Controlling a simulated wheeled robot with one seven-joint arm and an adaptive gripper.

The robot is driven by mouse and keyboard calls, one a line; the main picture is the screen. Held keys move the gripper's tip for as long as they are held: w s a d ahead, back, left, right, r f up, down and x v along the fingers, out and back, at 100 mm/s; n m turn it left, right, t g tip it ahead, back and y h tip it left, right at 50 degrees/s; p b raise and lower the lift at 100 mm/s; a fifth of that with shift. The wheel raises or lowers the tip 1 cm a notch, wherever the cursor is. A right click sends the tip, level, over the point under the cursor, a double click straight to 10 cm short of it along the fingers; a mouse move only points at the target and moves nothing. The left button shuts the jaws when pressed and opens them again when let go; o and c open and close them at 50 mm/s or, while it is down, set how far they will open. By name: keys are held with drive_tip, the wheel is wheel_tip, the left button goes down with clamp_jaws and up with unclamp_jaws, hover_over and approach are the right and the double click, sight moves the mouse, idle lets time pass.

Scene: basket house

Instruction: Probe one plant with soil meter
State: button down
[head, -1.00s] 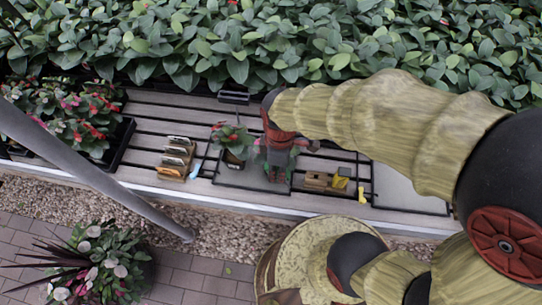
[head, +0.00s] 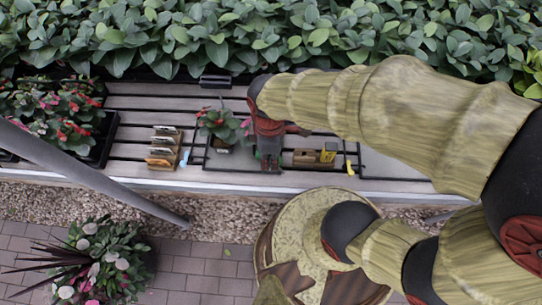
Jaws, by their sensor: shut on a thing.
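A potted plant (head: 220,124) with green leaves and red and pink flowers stands on the slatted bench, just left of my gripper. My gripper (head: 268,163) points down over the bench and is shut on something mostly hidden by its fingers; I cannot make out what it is. A small wooden block holder (head: 305,157) lies to the right of my gripper, with a yellow item (head: 328,152) at its right end. A second thin yellow item (head: 350,167) lies further right. I cannot tell which thing is the soil meter.
A wooden rack (head: 164,148) with several slots stands left, beside a small light-blue item (head: 185,158). A tray of flowering plants (head: 62,118) is at the far left. Dense foliage (head: 250,35) lines the back. A grey pole (head: 95,175) crosses the left side.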

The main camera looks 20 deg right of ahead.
drive_tip(key=shift+w+a+r+p, duration=0.2)
drive_tip(key=shift+a+r+p, duration=0.25)
drive_tip(key=shift+r+p, duration=0.55)
drive_tip(key=shift+w+a+r+p, duration=0.2)
drive_tip(key=shift+a+r+p, duration=0.35)
drive_tip(key=shift+r, duration=0.75)
drive_tip(key=shift+w+a+r+p, duration=0.2)
drive_tip(key=shift+a+r+p, duration=0.1)
drive_tip(key=shift+r+p, duration=0.8)
